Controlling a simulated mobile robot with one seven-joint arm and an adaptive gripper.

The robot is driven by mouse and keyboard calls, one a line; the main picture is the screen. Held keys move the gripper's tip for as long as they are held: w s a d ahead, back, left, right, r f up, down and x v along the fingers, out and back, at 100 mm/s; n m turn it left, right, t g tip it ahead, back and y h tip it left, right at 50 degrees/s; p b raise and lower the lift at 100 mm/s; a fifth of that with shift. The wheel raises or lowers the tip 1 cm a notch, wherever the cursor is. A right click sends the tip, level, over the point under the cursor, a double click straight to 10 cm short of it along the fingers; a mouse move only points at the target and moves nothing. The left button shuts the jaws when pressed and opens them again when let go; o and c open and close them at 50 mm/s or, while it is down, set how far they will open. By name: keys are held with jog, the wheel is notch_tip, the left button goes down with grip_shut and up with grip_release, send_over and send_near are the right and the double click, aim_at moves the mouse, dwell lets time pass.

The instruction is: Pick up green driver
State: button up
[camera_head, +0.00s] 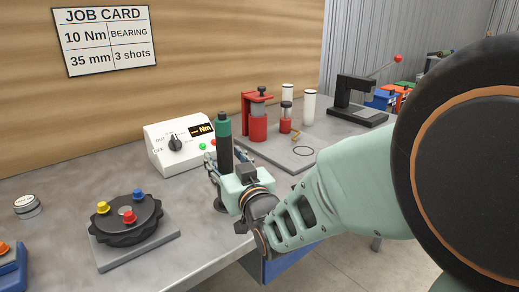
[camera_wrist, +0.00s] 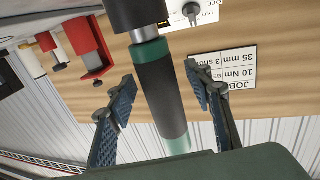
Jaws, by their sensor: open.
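The green driver (camera_head: 224,142) stands upright on the bench, a dark cylinder with a green top. Its lower end is partly hidden by my gripper in the head view. My gripper (camera_head: 215,168) is at the driver's side, around the lower part of its body. In the wrist view the driver (camera_wrist: 163,90) runs between the two fingers of my open gripper (camera_wrist: 158,78), with a visible gap on each side. Its green end points toward the palm in that picture; whether a finger touches it is not clear.
A white control box (camera_head: 180,142) with a dial stands close behind the driver. A black round fixture (camera_head: 126,217) with coloured knobs sits to the left. Red holders (camera_head: 257,118) and a black press (camera_head: 358,103) stand farther right. Bare bench (camera_head: 60,195) lies at left.

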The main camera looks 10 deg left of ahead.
jog(key=shift+r, duration=0.1)
grip_shut()
